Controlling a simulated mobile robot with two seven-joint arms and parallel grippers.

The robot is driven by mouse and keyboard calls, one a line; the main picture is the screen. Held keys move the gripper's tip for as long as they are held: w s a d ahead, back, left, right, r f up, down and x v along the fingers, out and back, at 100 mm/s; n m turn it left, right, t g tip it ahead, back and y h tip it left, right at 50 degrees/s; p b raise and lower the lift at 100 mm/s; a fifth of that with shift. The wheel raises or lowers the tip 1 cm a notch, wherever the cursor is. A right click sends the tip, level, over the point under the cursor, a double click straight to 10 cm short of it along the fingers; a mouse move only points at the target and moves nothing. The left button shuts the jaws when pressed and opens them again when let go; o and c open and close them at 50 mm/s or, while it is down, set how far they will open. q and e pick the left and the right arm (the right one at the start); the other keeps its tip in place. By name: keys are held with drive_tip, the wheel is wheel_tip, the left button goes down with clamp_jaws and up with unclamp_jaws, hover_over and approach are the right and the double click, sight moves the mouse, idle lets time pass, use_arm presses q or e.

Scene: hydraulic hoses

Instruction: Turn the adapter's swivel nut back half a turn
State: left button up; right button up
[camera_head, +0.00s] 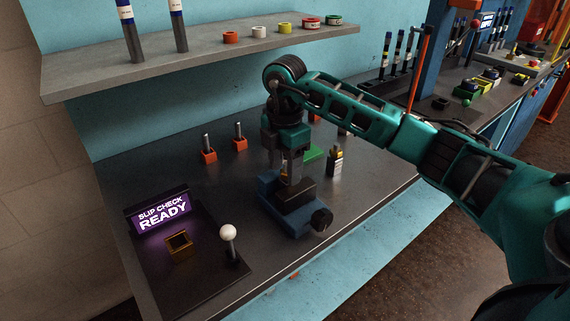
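My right gripper (284,172) points straight down over a blue vise (270,190) with a dark round handle on the workbench. A small metal piece with a yellow band (283,169), probably the adapter, shows between the fingers, above the vise. The fingers are around it, but whether they touch it cannot be made out. The swivel nut itself is too small and too covered to tell apart. My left gripper is out of view.
A "SLIP CHECK READY" sign (160,211), a brass-coloured square socket (179,244) and a white-knobbed lever (229,243) stand at the front left. Orange holders with pins (208,154) stand behind. A shelf (200,58) with coloured rings hangs above. Bare bench lies left of the vise.

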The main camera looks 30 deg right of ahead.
clamp_jaws()
